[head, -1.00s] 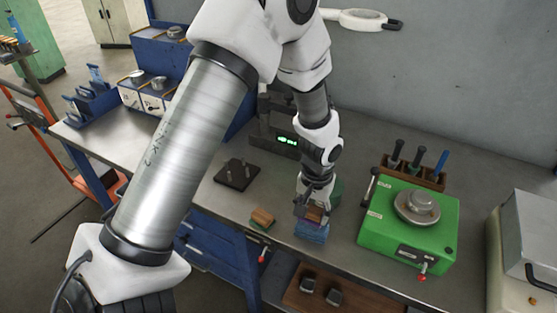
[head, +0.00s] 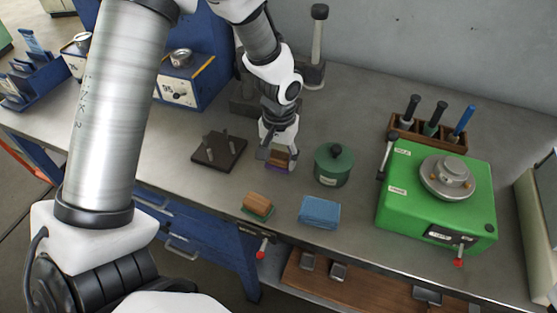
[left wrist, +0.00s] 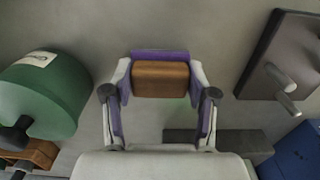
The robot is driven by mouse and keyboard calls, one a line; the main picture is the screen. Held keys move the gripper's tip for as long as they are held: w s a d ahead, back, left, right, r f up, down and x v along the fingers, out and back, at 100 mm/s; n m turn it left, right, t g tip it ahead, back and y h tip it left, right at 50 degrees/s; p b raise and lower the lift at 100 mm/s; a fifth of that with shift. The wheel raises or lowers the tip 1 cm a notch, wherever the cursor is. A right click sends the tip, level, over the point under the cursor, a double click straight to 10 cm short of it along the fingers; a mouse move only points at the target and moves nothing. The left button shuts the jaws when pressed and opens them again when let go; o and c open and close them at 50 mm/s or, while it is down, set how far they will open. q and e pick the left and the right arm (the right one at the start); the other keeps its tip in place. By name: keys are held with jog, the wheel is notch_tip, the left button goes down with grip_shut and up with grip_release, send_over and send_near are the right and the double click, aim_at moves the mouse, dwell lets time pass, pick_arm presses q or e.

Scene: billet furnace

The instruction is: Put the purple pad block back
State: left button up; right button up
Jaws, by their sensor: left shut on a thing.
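The purple pad block (head: 279,167) has a brown wooden top and a purple base; it shows up close in the left wrist view (left wrist: 160,78). My left gripper (head: 276,155) is shut on it, one finger at each side. The gripper points down at the bench between the dark pegged plate and the green canister. I cannot tell whether the block touches the bench top. My right gripper is out of view.
A dark plate with pegs (head: 219,150) lies to the left, a green lidded canister (head: 334,166) to the right. In front are a wood-topped green block (head: 257,206) and a blue block (head: 319,212). A green machine (head: 436,195) stands at right.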

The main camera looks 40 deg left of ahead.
aim_at(279, 156)
pick_arm(q)
jog(key=shift+s, duration=0.1)
jog(key=o, duration=1.2)
notch_tip(279, 156, up, 12)
jog(key=shift+r, duration=0.15)
